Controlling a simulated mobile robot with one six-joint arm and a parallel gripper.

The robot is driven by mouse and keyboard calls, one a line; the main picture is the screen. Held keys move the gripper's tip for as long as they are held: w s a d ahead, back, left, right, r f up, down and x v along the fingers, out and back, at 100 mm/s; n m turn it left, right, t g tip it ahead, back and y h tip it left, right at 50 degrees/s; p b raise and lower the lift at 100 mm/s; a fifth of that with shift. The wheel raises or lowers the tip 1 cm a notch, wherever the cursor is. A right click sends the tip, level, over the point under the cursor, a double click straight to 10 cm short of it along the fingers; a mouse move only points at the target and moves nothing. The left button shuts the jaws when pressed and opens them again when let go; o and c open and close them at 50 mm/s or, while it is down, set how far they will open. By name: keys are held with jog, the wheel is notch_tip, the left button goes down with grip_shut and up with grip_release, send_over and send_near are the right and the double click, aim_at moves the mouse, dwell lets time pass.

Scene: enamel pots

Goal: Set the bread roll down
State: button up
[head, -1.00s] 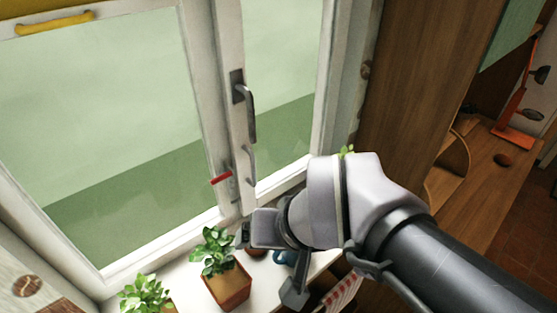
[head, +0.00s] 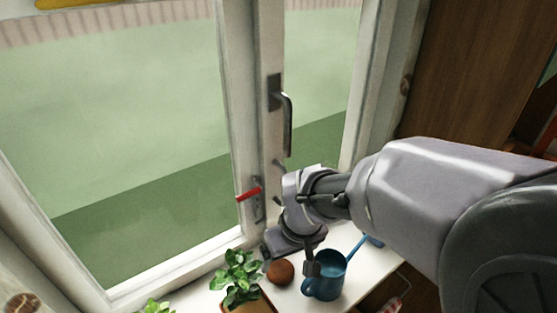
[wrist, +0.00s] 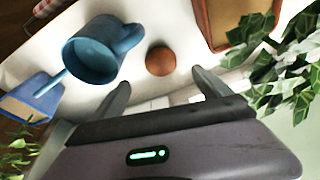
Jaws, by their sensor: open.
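The bread roll (head: 280,272), round and brown, sits on the white window sill (head: 372,270) between a potted plant and a blue watering can. It also shows in the wrist view (wrist: 160,61), just beyond my fingertips and in line with the gap between them. My gripper (head: 291,261) is open and empty above the sill. Its two fingers also show wide apart in the wrist view (wrist: 161,80), with nothing between them. I cannot tell the exact height of the fingertips over the roll.
The blue watering can (head: 328,276) stands close to the right of the roll. A leafy plant (head: 239,274) in a terracotta pot (wrist: 215,30) stands close to its left. The window handle (head: 287,120) and frame rise behind.

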aim_at(281, 269)
jog(key=b+x, duration=0.4)
jog(key=x, duration=0.6)
jog(key=shift+w+a+f, duration=0.1)
